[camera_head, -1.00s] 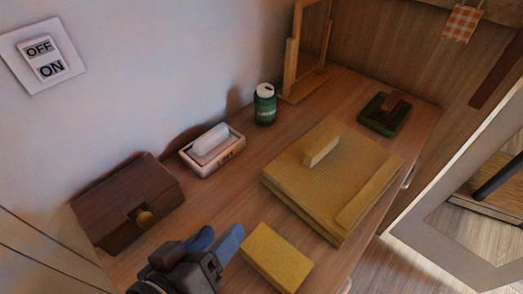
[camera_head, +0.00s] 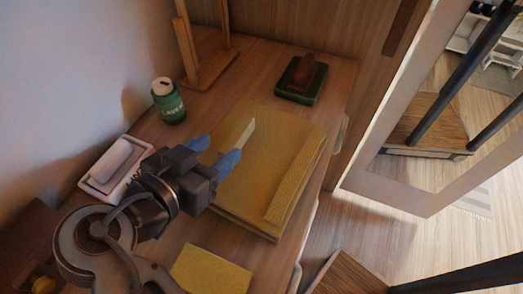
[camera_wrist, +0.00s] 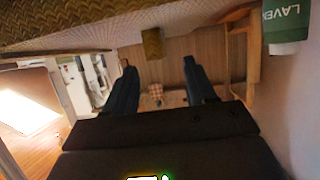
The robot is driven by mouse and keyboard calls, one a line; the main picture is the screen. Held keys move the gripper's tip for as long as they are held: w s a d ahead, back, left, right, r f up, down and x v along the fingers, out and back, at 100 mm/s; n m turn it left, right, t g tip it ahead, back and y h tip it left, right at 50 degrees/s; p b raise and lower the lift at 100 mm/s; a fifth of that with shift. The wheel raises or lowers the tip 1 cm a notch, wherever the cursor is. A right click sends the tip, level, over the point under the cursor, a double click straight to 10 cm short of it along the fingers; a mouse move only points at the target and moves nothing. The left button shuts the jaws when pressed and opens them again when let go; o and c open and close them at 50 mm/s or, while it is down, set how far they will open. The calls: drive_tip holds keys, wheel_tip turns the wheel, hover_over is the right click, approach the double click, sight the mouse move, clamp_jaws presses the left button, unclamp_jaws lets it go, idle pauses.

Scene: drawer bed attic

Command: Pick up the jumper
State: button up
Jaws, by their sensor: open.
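The jumper (camera_head: 267,165) looks like a folded mustard-yellow ribbed knit, lying flat on the wooden dresser top. Nothing is between the fingers. The gripper hides part of the jumper's left edge, and the exact height gap is hard to tell.
A smaller yellow block (camera_head: 211,272) lies in front of the jumper. A green can (camera_head: 168,101), a white dish (camera_head: 115,167) and a wooden stand (camera_head: 207,62) are on the left. A dark green tray (camera_head: 301,80) sits behind. The dresser edge drops off at right.

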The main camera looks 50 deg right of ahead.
sight(230, 143)
drive_tip(key=x, duration=0.6)
drive_tip(key=shift+d+f+p, duration=0.3)
drive_tip(key=shift+p, duration=0.1)
clamp_jaws()
